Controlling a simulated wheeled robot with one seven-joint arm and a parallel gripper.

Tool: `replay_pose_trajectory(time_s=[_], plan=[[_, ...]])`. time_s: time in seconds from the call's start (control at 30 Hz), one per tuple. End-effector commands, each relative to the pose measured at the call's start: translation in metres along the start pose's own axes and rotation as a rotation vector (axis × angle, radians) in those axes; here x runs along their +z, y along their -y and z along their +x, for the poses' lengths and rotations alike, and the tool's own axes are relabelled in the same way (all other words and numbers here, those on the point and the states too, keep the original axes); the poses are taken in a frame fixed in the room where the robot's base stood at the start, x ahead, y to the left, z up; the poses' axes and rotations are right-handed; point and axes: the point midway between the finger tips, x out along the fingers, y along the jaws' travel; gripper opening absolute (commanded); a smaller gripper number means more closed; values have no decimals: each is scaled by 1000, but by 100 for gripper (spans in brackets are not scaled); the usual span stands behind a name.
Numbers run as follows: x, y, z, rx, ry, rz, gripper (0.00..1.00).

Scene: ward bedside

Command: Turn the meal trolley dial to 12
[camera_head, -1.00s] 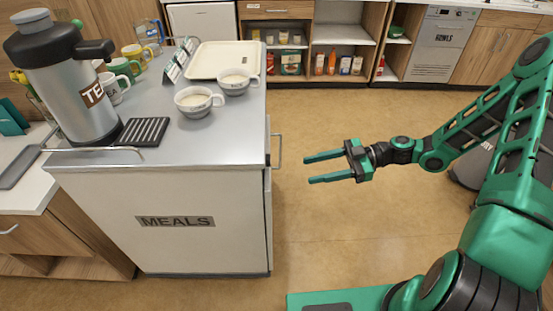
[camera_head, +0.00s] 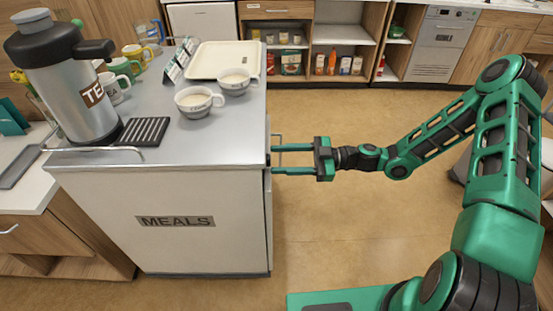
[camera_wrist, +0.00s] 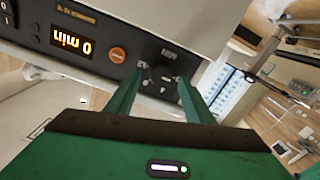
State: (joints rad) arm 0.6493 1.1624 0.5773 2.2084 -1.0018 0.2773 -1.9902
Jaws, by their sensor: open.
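The meal trolley (camera_head: 150,235) stands at the left in the head view, marked MEALS on its front. Its dial is on the right side, hidden there. In the wrist view the black dial (camera_wrist: 160,75) sits on a dark control panel, between my fingertips in the picture. I cannot tell whether they touch it. The panel's lit display (camera_wrist: 72,40) is upside down and reads 0 min. My gripper (camera_head: 274,160) is open, its fingers pointing left at the trolley's right side. It also shows in the wrist view (camera_wrist: 160,88).
An orange round button (camera_wrist: 118,55) is beside the display. Two full cups (camera_head: 199,106), a cream tray (camera_head: 205,62) and a tea flask (camera_head: 75,90) stand on the trolley top. A rail handle juts from the trolley's right side near my fingers.

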Motion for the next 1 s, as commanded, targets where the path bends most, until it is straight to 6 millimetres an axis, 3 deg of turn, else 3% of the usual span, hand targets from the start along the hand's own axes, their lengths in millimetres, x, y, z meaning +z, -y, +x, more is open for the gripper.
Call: replay_pose_trajectory(time_s=[0.17,0.47,0.63,0.67,1.0], plan=[[0,0,12,-1,0,0,48],[0,0,14,0,1,0,48],[0,0,14,0,1,0,10],[0,0,14,0,1,0,7],[0,-1,14,2,1,34,7]])
